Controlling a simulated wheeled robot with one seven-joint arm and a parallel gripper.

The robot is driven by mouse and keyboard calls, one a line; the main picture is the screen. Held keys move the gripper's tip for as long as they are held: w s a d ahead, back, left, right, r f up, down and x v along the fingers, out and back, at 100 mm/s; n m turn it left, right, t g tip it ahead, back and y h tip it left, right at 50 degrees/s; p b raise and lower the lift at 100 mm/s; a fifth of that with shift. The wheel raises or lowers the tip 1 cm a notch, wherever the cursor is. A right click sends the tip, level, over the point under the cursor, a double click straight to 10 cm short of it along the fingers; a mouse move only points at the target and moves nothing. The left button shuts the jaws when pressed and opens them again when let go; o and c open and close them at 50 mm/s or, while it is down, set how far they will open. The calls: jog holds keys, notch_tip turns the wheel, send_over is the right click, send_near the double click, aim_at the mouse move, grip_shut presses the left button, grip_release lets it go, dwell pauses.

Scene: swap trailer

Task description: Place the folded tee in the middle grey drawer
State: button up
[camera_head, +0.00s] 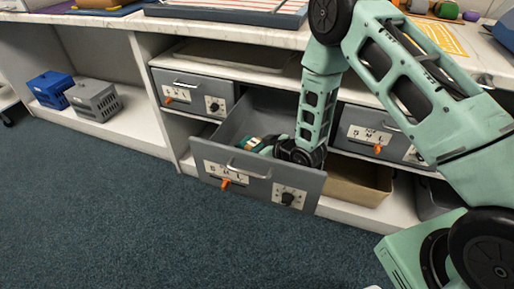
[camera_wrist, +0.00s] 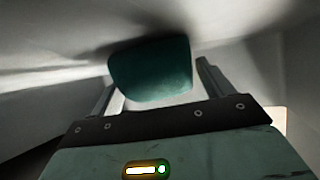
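The folded tee (camera_wrist: 150,72) appears to be the dark teal, rounded block in the wrist view. It lies just past and between the two fingers of my gripper (camera_wrist: 157,78). The fingers are spread, with a gap showing at the right finger. The middle grey drawer (camera_head: 252,185) is pulled out in the head view, with a bar handle, a letter label, an orange tab and a black knob on its front. My arm reaches down into it, and my gripper (camera_head: 256,145) is low inside.
A closed grey drawer (camera_head: 193,91) is at upper left and another (camera_head: 372,131) at right. A tan bin (camera_head: 358,181) sits on the lower shelf. Blue (camera_head: 49,88) and grey (camera_head: 94,100) baskets stand on the left shelf. The carpet in front is clear.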

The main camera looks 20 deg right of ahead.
jog(key=shift+r, duration=0.15)
jog(key=shift+s+d+r, duration=0.15)
jog(key=shift+s+r, duration=0.05)
jog(key=p+v, duration=0.1)
jog(key=v, duration=0.6)
jog(key=shift+f+p, duration=0.1)
jog(key=shift+p, duration=0.25)
